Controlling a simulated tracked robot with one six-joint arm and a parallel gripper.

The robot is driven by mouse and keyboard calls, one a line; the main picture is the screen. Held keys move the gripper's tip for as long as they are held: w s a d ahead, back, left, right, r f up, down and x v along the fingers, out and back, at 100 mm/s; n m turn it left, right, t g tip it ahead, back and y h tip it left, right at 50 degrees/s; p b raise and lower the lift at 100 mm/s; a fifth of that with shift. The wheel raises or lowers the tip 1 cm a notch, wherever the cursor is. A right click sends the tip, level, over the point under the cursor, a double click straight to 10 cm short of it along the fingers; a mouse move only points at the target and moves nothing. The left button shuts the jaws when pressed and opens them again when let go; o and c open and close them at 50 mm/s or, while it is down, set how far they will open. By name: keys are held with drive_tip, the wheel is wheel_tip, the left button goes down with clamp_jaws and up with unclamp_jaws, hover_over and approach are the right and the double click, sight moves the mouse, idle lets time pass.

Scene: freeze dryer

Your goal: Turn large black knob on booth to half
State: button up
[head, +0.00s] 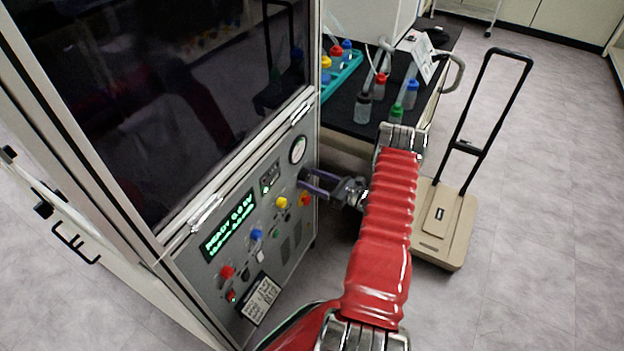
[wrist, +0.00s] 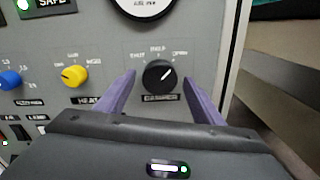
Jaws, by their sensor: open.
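The large black knob (wrist: 159,75) is on the grey booth panel in the wrist view, with a scale printed above it and a label below. Its white pointer line tilts up to the right. My gripper (wrist: 160,82) is open, with one purple finger to the left of the knob and one to the right. Gaps show between the fingers and the knob. In the head view my gripper (head: 312,184) reaches the right part of the booth's control panel (head: 222,272); the black knob is hard to make out there.
A yellow knob (wrist: 74,75) and a blue knob (wrist: 9,80) sit left of the black knob. A round gauge (head: 298,149) is above. A black-topped table (head: 345,112) with bottles and a beige trolley (head: 455,240) stand to the right.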

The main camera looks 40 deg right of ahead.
drive_tip(key=shift+w+a, duration=0.1)
drive_tip(key=shift+w, duration=0.1)
drive_tip(key=shift+c, duration=0.6)
drive_tip(key=c, duration=0.9)
